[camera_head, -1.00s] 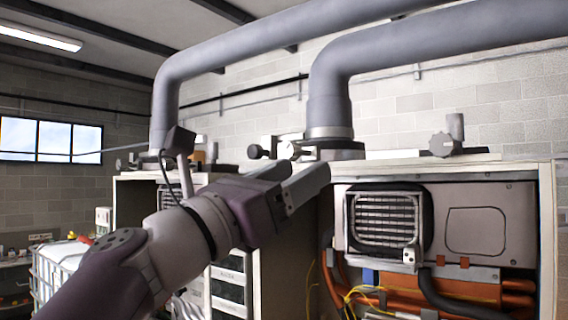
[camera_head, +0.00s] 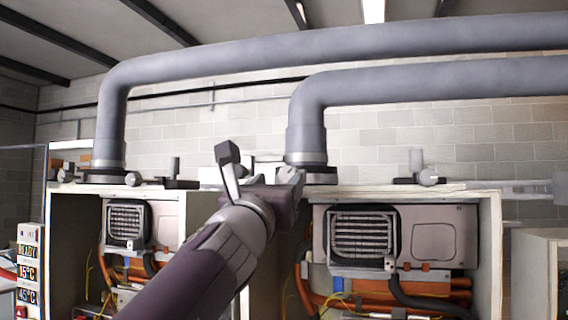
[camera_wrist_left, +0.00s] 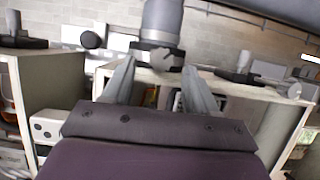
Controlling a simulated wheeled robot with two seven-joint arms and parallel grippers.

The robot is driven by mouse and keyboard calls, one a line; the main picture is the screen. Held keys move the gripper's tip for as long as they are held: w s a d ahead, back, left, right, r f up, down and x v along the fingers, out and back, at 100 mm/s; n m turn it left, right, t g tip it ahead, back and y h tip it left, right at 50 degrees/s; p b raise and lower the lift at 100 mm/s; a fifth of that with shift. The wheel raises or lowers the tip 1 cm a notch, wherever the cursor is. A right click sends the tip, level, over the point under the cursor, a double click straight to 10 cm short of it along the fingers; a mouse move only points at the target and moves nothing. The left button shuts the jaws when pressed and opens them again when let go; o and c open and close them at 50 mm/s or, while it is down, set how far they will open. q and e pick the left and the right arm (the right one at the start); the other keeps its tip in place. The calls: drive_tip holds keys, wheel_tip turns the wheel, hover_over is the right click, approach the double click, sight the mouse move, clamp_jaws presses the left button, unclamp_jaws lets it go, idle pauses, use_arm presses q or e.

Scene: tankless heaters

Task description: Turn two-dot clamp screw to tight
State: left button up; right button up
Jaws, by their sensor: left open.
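The metal clamp band (camera_head: 306,159) circles the foot of the nearer grey pipe, on top of the right heater cabinet. In the left wrist view a small grey clamp screw (camera_wrist_left: 163,64) shows at the pipe's foot, between the fingertips. I cannot tell whether they touch it, and I cannot make out dots on it. My left gripper (camera_head: 288,178) points away from me at the pipe's foot and covers part of the clamp. In the left wrist view the left gripper (camera_wrist_left: 160,70) is open, one finger on each side of the screw. My right gripper is not in view.
A black round knob (camera_wrist_left: 93,39) stands left of the pipe foot. Another knob (camera_head: 429,178) sits on the right cabinet's top, and one (camera_head: 133,180) on the left cabinet. Open heater fronts (camera_head: 400,235) with pipes and wires lie below. A display panel (camera_head: 28,270) stands at far left.

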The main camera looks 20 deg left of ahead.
sight(286, 174)
use_arm(q)
drive_tip(key=x, duration=0.2)
drive_tip(key=p+x, duration=0.1)
drive_tip(key=shift+w+a+r, duration=0.1)
drive_tip(key=shift+a+r, duration=0.05)
drive_tip(key=shift+a, duration=0.15)
drive_tip(key=shift+w+d, duration=0.6)
drive_tip(key=shift+w, duration=0.3)
drive_tip(key=shift+d, duration=0.1)
drive_tip(key=shift+s+a, duration=0.35)
drive_tip(key=shift+a, duration=0.05)
drive_tip(key=c, duration=0.5)
drive_tip(key=shift+r, duration=0.1)
drive_tip(key=c, duration=0.5)
drive_tip(key=shift+d, duration=0.2)
drive_tip(key=shift+c, duration=0.3)
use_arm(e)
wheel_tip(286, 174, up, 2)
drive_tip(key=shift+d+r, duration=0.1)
use_arm(q)
drive_tip(key=shift+a, duration=0.1)
